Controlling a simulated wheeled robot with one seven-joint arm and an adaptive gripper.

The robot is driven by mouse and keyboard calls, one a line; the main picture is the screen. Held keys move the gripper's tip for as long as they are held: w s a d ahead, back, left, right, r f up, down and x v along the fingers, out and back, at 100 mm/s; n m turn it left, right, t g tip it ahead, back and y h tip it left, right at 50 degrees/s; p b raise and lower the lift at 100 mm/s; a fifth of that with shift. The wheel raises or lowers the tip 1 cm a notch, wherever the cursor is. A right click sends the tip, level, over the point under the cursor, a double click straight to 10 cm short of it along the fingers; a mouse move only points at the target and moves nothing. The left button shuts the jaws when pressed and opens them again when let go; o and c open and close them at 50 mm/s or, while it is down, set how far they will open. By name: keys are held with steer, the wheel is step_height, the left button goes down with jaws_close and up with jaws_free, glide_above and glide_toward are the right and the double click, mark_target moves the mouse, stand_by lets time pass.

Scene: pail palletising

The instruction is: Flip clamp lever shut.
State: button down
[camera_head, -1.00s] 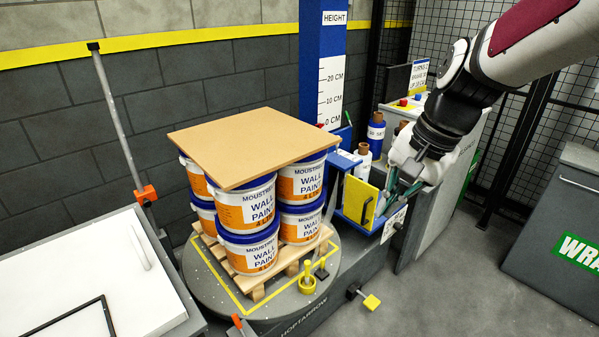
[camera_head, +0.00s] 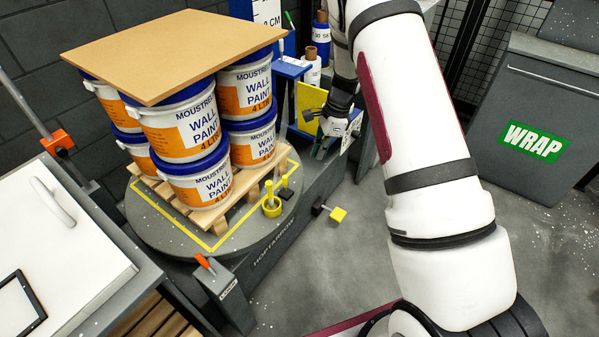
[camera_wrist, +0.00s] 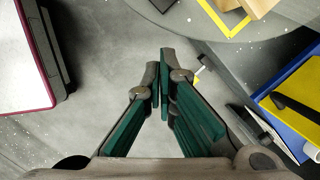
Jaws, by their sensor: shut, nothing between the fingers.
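My gripper (camera_head: 322,152) is in front of the blue film carriage (camera_head: 292,68), beside its yellow panel (camera_head: 310,100). In the wrist view, my gripper's green-padded fingers (camera_wrist: 163,62) are closed together and empty, above the grey floor. The yellow panel with a black bar (camera_wrist: 296,108) shows to their right, apart from them. I cannot tell for sure which part is the clamp lever. A yellow clamp-like piece (camera_head: 271,206) stands on the turntable beside the pallet. An orange-red lever (camera_head: 205,263) stands tilted on a grey box at the turntable's front.
Paint pails (camera_head: 198,180) stand on a wooden pallet (camera_head: 218,218) under a brown board (camera_head: 170,52), on the round turntable (camera_head: 150,222). A yellow pedal (camera_head: 337,214) sticks out at the base. A grey WRAP bin (camera_head: 540,110) stands right. The floor between is clear.

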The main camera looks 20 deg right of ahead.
mark_target(285, 184)
steer(key=shift+w+a+f+b, duration=0.15)
steer(key=shift+a+f+b, duration=0.25)
steer(key=shift+a+f, duration=0.95)
steer(key=shift+w+a+f+b, duration=0.2)
steer(key=shift+a+f+b, duration=0.45)
steer(key=shift+f, duration=1.15)
steer(key=shift+w+a+f+b, duration=0.2)
steer(key=shift+a+f, duration=1)
steer(key=shift+f, duration=0.4)
